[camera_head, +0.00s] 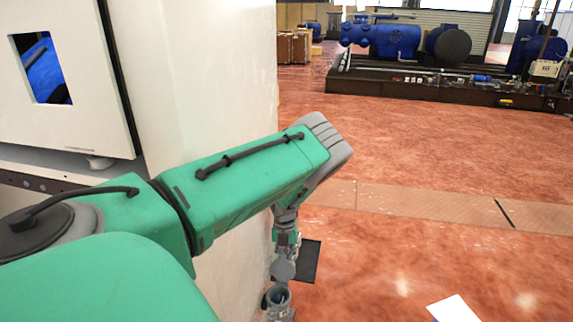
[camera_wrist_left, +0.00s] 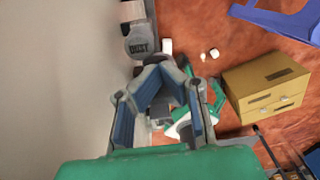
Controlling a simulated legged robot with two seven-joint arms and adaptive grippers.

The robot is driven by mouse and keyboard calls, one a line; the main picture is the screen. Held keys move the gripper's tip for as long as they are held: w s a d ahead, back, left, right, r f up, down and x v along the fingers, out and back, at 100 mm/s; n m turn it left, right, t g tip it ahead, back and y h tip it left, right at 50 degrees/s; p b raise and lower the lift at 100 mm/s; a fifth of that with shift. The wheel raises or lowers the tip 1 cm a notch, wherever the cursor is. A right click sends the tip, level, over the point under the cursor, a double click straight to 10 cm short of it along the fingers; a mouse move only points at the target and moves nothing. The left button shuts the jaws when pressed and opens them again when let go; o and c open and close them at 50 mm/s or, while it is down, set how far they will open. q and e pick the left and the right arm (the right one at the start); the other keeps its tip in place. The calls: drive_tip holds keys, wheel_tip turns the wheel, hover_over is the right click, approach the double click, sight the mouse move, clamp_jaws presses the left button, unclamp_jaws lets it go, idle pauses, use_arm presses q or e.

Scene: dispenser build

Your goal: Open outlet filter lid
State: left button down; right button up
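In the head view my left arm reaches from the left across the white machine. Below its end, small green and grey parts hang, with a round grey part (camera_head: 284,270) and a cup-like part below it; I cannot tell which belong to the gripper. In the left wrist view my left gripper (camera_wrist_left: 158,72) points along the pale wall, its blue-padded fingers bent inward with tips close together. A grey round lid with dark lettering (camera_wrist_left: 140,46) sits on the wall just beyond the fingertips. Whether the fingers touch anything is unclear. My right gripper is out of view.
The white machine wall (camera_head: 215,100) stands close on the left. A dark mat (camera_head: 310,262) and a white sheet (camera_head: 453,308) lie on the reddish floor. Blue machinery (camera_head: 385,42) stands far back. A yellow-brown box (camera_wrist_left: 265,88) stands right in the wrist view. The middle floor is clear.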

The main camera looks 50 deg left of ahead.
use_arm(q)
drive_tip(key=shift+w+f, duration=0.1)
drive_tip(key=shift+w, duration=0.05)
drive_tip(key=shift+r, duration=0.25)
wheel_tip(320, 180, up, 11)
drive_tip(key=a, duration=0.1)
drive_tip(key=shift+r, duration=0.2)
idle(0.4)
